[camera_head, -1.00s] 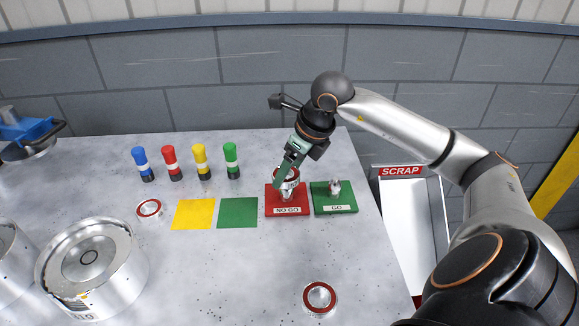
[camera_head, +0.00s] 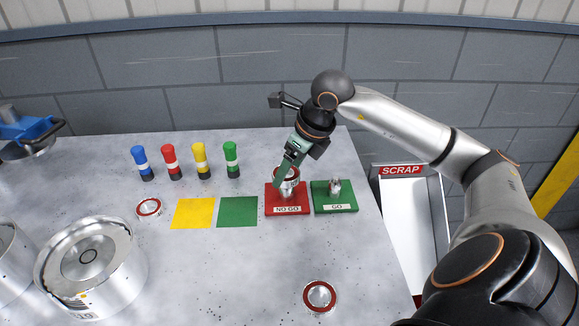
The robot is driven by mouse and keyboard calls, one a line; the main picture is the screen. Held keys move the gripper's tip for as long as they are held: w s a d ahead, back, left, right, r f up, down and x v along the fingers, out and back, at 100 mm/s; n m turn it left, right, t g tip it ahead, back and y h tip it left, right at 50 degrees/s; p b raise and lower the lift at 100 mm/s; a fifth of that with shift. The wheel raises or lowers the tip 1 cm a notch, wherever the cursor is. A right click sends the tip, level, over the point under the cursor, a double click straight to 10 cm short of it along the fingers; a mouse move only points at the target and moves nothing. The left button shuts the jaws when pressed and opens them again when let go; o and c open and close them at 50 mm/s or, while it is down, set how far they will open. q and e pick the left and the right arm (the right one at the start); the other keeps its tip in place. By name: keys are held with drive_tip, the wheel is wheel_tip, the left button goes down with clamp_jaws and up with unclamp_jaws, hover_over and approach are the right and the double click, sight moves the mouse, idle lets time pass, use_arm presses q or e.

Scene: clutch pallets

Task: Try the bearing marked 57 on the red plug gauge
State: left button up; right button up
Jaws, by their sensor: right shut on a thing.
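The red plug gauge (camera_head: 287,209), labelled NO GO, sits on the table with its metal plug upright. My right gripper (camera_head: 282,180) is shut on a bearing (camera_head: 291,180) with a red ring and holds it at the top of the red gauge's plug. The fingers partly hide the bearing, and I cannot tell whether it is around the plug or resting on its tip. Its number is too small to read. My left gripper is not in view.
The green GO gauge (camera_head: 335,205) stands close on the right. Other bearings lie at left (camera_head: 148,208) and at front (camera_head: 319,298). Yellow (camera_head: 193,214) and green (camera_head: 238,212) mats lie left of the red gauge. Several markers (camera_head: 201,161) stand behind. A SCRAP chute (camera_head: 413,225) is beyond the right edge.

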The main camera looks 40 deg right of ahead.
drive_tip(key=shift+f+b, duration=0.4)
drive_tip(key=shift+b, duration=0.05)
idle(0.6)
drive_tip(key=o, duration=1.6)
drive_tip(key=shift+c, duration=0.2)
drive_tip(key=shift+r+p, duration=0.65)
drive_tip(key=shift+r, duration=0.05)
wheel_tip(320, 180, up, 2)
drive_tip(key=shift+p, duration=0.8)
wheel_tip(320, 180, up, 6)
drive_tip(key=p, duration=0.4)
drive_tip(key=shift+f, duration=0.2)
